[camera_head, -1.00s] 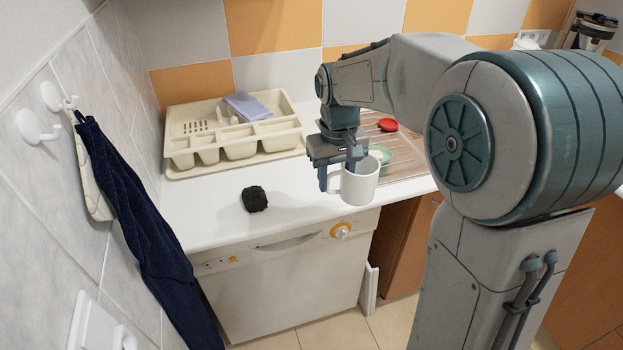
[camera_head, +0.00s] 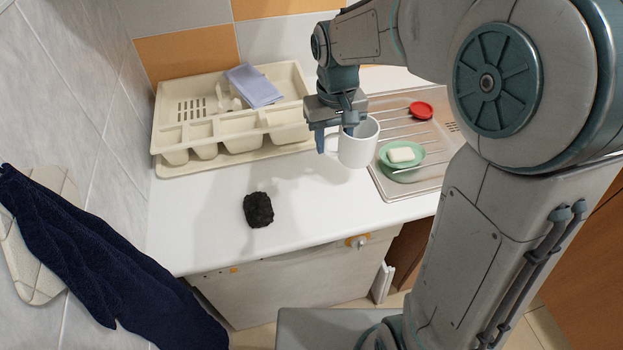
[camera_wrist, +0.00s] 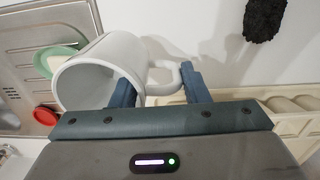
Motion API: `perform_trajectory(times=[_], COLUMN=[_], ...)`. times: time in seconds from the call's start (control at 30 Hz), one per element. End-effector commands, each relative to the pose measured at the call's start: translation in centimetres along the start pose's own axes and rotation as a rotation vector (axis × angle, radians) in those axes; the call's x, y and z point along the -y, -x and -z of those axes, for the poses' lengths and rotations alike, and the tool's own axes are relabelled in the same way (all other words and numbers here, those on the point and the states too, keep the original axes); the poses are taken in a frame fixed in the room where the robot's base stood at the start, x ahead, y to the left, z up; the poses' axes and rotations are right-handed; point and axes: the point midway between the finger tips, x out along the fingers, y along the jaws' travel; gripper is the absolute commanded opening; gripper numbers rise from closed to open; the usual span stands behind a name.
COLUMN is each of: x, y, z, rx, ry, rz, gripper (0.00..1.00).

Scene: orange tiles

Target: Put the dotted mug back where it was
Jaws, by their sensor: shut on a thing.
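A white mug (camera_head: 358,148) is held upright above the counter, just left of the sink drainer. No dots show on the sides I can see. My gripper (camera_head: 335,138) is shut on the mug at its handle side. In the wrist view the mug (camera_wrist: 82,78) lies left with its open mouth showing, and the fingers (camera_wrist: 156,78) stand on either side of the handle region. Their exact contact is partly hidden. The mug appears apart from the counter.
A cream cutlery tray (camera_head: 165,163) with a folded blue cloth (camera_head: 252,86) stands behind left. A black lump (camera_head: 258,210) lies on the white counter (camera_head: 205,235). A green dish (camera_head: 397,172) with soap and a red item (camera_head: 421,110) sit on the metal drainer.

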Motion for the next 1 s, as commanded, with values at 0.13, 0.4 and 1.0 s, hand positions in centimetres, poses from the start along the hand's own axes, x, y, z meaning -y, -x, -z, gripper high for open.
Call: perform_trajectory(times=[0.13,0.4,1.0], x=[3.2,6.6,6.9], y=[-1.9,-4.1,-8.3], z=[-1.4,-2.8,-2.9], rx=[0.002,-0.001,-0.002], ry=[0.004,0.0,-0.001], rz=[0.0,0.0,0.0], gripper=[0.0,0.0,0.0])
